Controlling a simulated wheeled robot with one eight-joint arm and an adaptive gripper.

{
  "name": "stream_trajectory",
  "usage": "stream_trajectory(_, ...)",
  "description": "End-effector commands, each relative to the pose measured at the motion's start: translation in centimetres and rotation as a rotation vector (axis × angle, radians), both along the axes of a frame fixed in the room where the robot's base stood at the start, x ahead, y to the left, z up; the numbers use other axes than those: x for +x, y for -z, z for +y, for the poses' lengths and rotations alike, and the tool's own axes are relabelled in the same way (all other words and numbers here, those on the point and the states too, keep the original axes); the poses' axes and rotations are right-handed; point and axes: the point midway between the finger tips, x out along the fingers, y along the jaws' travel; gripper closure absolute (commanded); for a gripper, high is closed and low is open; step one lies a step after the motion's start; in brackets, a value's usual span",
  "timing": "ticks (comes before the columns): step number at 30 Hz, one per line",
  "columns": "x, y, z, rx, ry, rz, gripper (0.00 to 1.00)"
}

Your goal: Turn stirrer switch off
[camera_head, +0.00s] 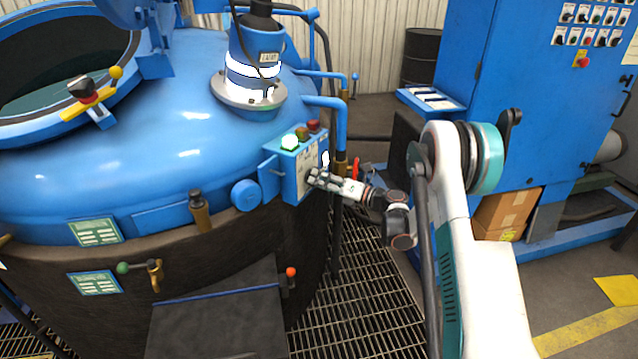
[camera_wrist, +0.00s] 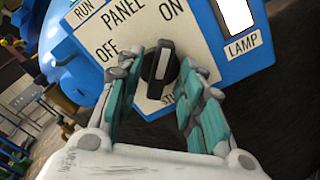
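The stirrer switch (camera_wrist: 160,70) is a black rotary knob with a white mark on a cream label plate, in the wrist view. The plate reads OFF on the knob's left and ON to its upper right; the knob's mark leans toward the ON side. The label below the knob is partly hidden by a finger. My gripper (camera_wrist: 158,68) is open, with one teal-padded finger on each side of the knob; contact is hard to tell. In the head view my gripper (camera_head: 314,178) is at the front of the blue panel box (camera_head: 290,179), hiding the switch.
A lit lamp (camera_head: 290,142) and two buttons top the box. A LAMP window (camera_wrist: 238,16) sits right of the switch. A blue cabinet (camera_head: 520,110) stands right.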

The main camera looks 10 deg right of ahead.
Motion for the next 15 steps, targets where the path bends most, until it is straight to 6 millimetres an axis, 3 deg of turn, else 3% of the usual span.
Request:
stream_trajectory(12,0.69,-0.06,0.7,0.0,0.001,0.0,0.65)
stream_trajectory(13,0.69,-0.06,0.7,-0.001,0.001,0.0,0.67)
stream_trajectory(15,0.68,-0.05,0.69,-0.001,0.001,0.0,0.83)
